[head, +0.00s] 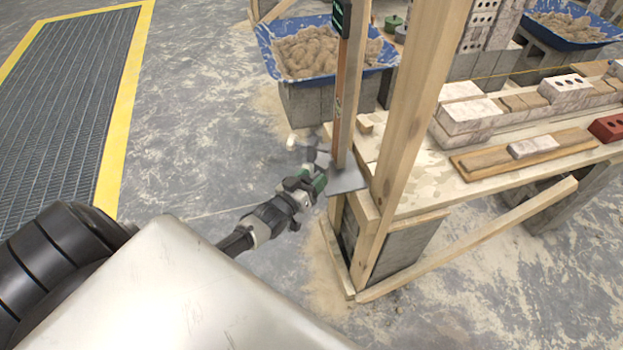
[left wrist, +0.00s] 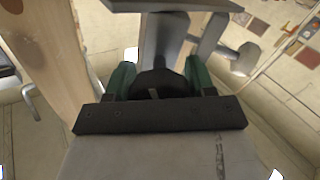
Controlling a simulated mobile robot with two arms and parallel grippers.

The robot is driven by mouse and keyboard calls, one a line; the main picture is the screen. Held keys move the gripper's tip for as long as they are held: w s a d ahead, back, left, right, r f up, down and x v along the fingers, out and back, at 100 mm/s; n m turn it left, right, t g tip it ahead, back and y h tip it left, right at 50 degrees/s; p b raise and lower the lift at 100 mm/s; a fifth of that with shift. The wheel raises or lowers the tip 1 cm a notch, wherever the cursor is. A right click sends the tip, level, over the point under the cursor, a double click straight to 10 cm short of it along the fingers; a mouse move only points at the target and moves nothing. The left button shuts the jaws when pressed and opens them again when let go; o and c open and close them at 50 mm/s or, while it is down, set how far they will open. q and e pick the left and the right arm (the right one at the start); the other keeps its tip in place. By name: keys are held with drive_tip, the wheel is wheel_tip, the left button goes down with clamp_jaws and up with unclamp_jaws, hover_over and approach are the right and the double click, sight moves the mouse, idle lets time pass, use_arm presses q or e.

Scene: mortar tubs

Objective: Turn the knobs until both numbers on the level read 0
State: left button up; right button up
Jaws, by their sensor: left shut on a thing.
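The level's dark display (head: 341,16) shows at the top edge of the head view, with green figures too small to read. It sits at a tall upright post (head: 348,95) that stands on a grey metal plate (head: 348,181). My left gripper (head: 314,183) is low at the post's left side, by the plate. In the left wrist view its green fingers (left wrist: 158,78) are shut on a black knob (left wrist: 157,87), one on each side. The knob is partly hidden by the fingers. I cannot make out another knob clearly. My right gripper is not in view.
A slanted wooden timber (head: 413,100) rises just right of the post. Behind it is a bench (head: 412,172) with bricks. A blue mortar tub (head: 268,45) stands on blocks behind the post. The concrete floor (head: 190,120) to the left is clear, up to a yellow-edged grate (head: 65,95).

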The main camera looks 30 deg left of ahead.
use_arm(q)
drive_tip(key=shift+f+n, duration=0.1)
drive_tip(key=shift+n, duration=0.4)
drive_tip(key=o, duration=0.9)
drive_tip(key=s, duration=0.7)
drive_tip(key=s+a, duration=0.1)
drive_tip(key=s, duration=0.2)
drive_tip(key=shift+s, duration=0.4)
